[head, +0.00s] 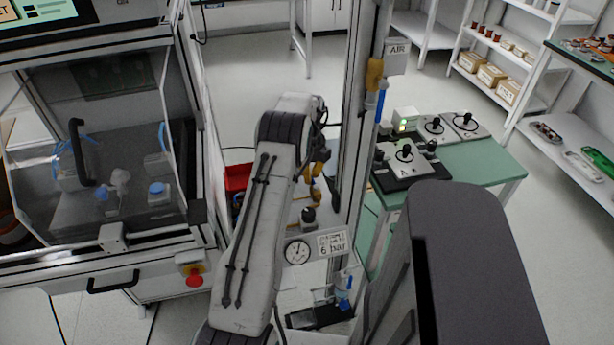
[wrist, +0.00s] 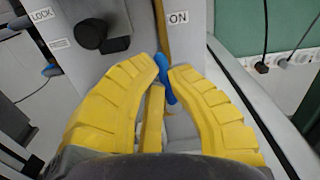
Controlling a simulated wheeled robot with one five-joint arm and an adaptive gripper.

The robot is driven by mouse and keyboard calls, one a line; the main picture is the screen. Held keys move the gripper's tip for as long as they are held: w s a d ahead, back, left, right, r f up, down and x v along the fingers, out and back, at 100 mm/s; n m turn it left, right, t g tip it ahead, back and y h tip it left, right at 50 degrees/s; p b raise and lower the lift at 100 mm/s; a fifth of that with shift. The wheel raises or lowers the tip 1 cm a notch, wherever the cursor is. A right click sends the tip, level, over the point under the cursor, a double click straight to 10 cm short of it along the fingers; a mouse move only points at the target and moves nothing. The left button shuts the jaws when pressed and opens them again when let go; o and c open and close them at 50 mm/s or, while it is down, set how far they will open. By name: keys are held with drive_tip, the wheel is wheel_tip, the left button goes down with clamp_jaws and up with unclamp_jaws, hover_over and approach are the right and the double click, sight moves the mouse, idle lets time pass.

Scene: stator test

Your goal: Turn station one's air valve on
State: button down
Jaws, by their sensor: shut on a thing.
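In the wrist view, the yellow fingers of my gripper (wrist: 164,72) are closed around a small blue lever (wrist: 165,85) beside an "ON" label (wrist: 179,18). The lever runs between the fingertips, and part of it is hidden by them. I take it for the air valve's handle, though no station number is readable there. In the head view, my gripper (head: 316,190) is at the service panel behind my arm. The lever cannot be made out there.
A black knob (wrist: 90,33) and a "LOCK" label (wrist: 41,15) are left of the fingers. A gauge (head: 298,252) and a "6 bar" sign (head: 333,245) sit below my gripper. A post (head: 361,120) and a green table (head: 462,165) stand to the right.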

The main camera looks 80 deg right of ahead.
drive_tip(key=shift+s+a+f+m, duration=0.2)
drive_tip(key=shift+f+m, duration=0.1)
drive_tip(key=shift+m, duration=0.2)
drive_tip(key=shift+d, duration=0.1)
drive_tip(key=c, duration=1.6)
unclamp_jaws()
drive_tip(key=o, duration=0.5)
drive_tip(key=shift+d+r, duration=0.15)
wheel_tip(320, 180, up, 12)
